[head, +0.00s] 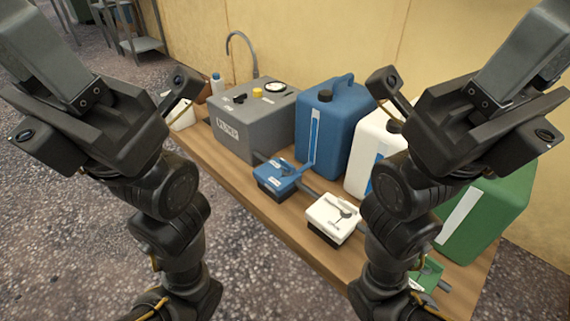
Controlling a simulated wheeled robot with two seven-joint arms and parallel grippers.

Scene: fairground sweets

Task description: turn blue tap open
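The blue tap (280,177) is a low blue-topped box with a dark base, a small white label and a handle on top. It sits on the wooden bench in front of the blue jug (345,120), beside the grey pump box. The handle is too small to read its position surely. My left gripper (105,115) is raised close to the camera at the left, well apart from the tap. My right gripper (465,118) is raised likewise at the right, in front of the white and green jugs. Nothing is seen in either; their fingertips are unclear.
A grey box labelled PUMP (250,122) stands left of the jugs. A white tap (333,216) and a partly hidden green tap (428,273) sit along the bench (232,185). A white jug (371,143) and green jug (490,215) stand behind. A yellow wall (320,35) closes the back.

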